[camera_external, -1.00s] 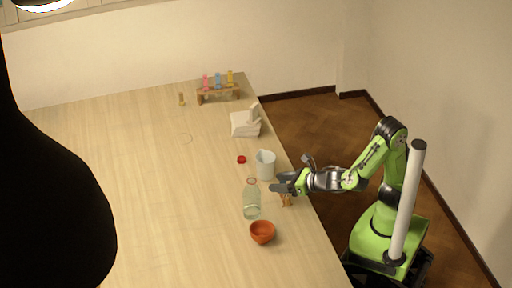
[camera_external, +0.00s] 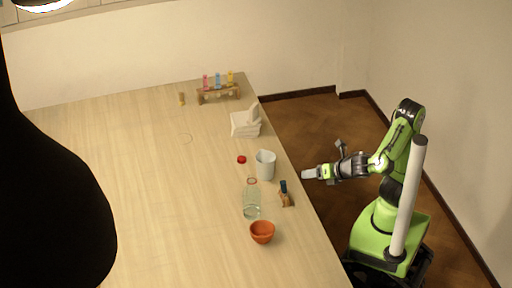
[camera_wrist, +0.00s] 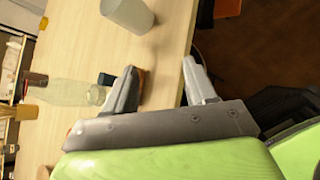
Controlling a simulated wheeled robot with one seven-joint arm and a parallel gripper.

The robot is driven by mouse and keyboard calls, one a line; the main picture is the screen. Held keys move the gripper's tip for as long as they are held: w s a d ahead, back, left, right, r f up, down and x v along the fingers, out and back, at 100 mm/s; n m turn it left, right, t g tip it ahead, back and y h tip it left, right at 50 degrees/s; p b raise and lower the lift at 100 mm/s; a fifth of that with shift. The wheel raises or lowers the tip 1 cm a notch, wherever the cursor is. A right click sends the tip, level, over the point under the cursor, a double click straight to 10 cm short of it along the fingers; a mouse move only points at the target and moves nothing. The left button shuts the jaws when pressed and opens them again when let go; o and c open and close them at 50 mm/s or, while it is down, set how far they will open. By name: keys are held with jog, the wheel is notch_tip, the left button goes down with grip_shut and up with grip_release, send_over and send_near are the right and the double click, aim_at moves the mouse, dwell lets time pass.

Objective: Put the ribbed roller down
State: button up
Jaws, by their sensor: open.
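The ribbed roller (camera_external: 286,195), with a dark blue end and a brown part, rests on the table near its right edge, just right of the glass bottle. In the wrist view its dark end (camera_wrist: 106,79) shows beside the left finger, which hides part of it. My gripper (camera_external: 305,174) is open and empty, just off the table's right edge, apart from the roller. In the wrist view the fingers of my gripper (camera_wrist: 160,68) are spread, with tabletop and the table edge between them.
The clear bottle (camera_external: 251,203) and white cup (camera_external: 265,166) are close to the roller. An orange bowl (camera_external: 262,232) is in front, a red cap (camera_external: 241,159) behind. A white block-like object (camera_external: 244,124) and a tube rack (camera_external: 218,93) are farther back. The table's left is clear.

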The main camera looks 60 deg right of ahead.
jog(key=s+d+f+m+g, duration=0.2)
jog(key=d+m+g, duration=0.1)
jog(key=d+m, duration=0.65)
jog(key=s+d+r+m+g, duration=0.1)
jog(key=s+m, duration=0.3)
jog(key=m, duration=0.5)
jog(key=s+d+r+m+g+y, duration=0.1)
jog(key=s+m, duration=0.3)
jog(key=m, duration=0.6)
jog(key=shift+s+d+r+g, duration=0.15)
jog(key=shift+s+d+g, duration=0.2)
jog(key=shift+d, duration=0.5)
notch_tip(320, 180, up, 12)
jog(key=p, duration=1.1)
jog(key=shift+p, duration=0.35)
